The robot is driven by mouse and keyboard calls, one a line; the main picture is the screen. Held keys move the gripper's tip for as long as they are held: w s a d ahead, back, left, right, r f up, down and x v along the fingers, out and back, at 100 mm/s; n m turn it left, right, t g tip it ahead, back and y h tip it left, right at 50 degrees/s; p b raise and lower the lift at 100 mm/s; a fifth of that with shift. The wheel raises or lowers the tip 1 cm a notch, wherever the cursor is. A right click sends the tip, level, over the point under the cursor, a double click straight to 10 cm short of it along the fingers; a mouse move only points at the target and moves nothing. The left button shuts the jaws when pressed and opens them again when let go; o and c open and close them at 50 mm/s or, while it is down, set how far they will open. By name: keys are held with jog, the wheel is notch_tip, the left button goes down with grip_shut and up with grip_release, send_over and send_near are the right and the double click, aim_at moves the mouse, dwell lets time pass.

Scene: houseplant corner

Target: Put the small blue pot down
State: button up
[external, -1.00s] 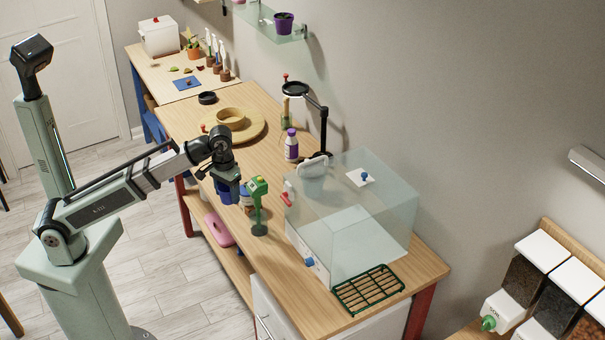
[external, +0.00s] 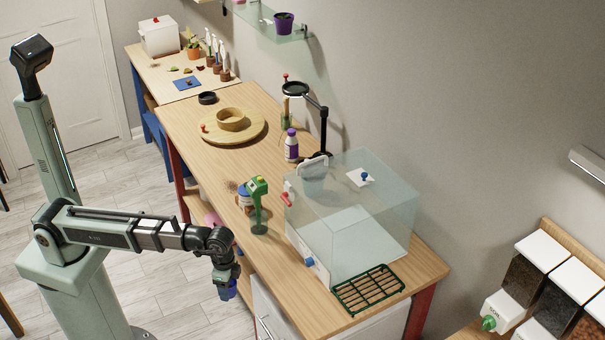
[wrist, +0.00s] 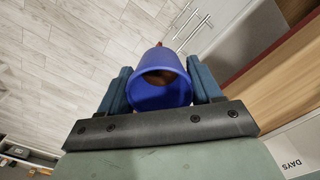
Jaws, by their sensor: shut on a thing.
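The small blue pot (wrist: 163,68) is between the two fingers of my gripper (wrist: 160,90) in the wrist view. The gripper is shut on it. The pot looks tilted there, and something brown shows inside it. In the external view my gripper (external: 228,281) hangs low beside the front edge of the wooden table (external: 262,262), over the floor side. The pot touches no surface that I can see.
On the table stand a clear box (external: 350,215), a green rack (external: 368,290), a green tool (external: 258,205), a purple-capped bottle (external: 291,146) and a round wooden board (external: 250,131). A white cabinet (external: 275,320) with handles is under the table near my gripper.

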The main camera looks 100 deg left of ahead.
notch_tip(320, 180, up, 11)
send_over(311, 305)
jog(key=shift+d+f, duration=0.1)
jog(key=shift+f, duration=5)
jog(key=shift+f, duration=0.15)
jog(key=o, duration=1.1)
jog(key=shift+c, duration=0.2)
notch_tip(311, 305, up, 12)
